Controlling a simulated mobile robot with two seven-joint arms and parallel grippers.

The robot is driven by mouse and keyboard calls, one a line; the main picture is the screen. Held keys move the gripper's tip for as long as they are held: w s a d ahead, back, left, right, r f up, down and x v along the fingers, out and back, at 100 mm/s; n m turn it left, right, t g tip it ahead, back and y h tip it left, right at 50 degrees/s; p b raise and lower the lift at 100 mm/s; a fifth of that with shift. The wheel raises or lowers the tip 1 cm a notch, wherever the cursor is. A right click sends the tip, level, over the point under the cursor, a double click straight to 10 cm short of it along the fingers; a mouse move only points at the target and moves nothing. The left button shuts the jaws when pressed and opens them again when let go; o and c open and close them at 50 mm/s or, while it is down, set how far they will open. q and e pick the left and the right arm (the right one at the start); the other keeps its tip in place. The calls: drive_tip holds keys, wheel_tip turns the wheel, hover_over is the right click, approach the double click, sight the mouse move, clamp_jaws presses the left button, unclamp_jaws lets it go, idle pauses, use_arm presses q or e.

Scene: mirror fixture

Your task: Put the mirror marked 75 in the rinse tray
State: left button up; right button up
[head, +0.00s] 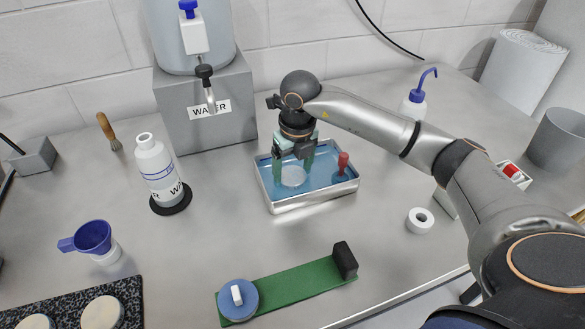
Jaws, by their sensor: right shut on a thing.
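The rinse tray (318,203) is a metal tray with a blue inside, standing in the middle of the bench. My right gripper (293,172) points down into it, its greenish fingers shut on a pale round disc, the mirror (293,178). The mirror is within the tray's outline, low between the fingers; I cannot tell whether it touches the bottom. No number can be read on it. My left gripper is not in view.
A red-handled item (343,162) stands in the tray's right part. A water bottle (157,168) is left; a green fixture (290,291) with a blue disc (238,301) is in front. A tape roll (420,221) lies right. Bench between tray and fixture is clear.

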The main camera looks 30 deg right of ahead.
sight(296, 180)
drive_tip(key=shift+f, duration=0.2)
drive_tip(key=o, duration=1.3)
drive_tip(key=shift+r, duration=0.15)
drive_tip(key=r, duration=0.4)
drive_tip(key=s+r, duration=0.1)
drive_tip(key=r, duration=0.7)
drive_tip(key=shift+s, duration=0.2)
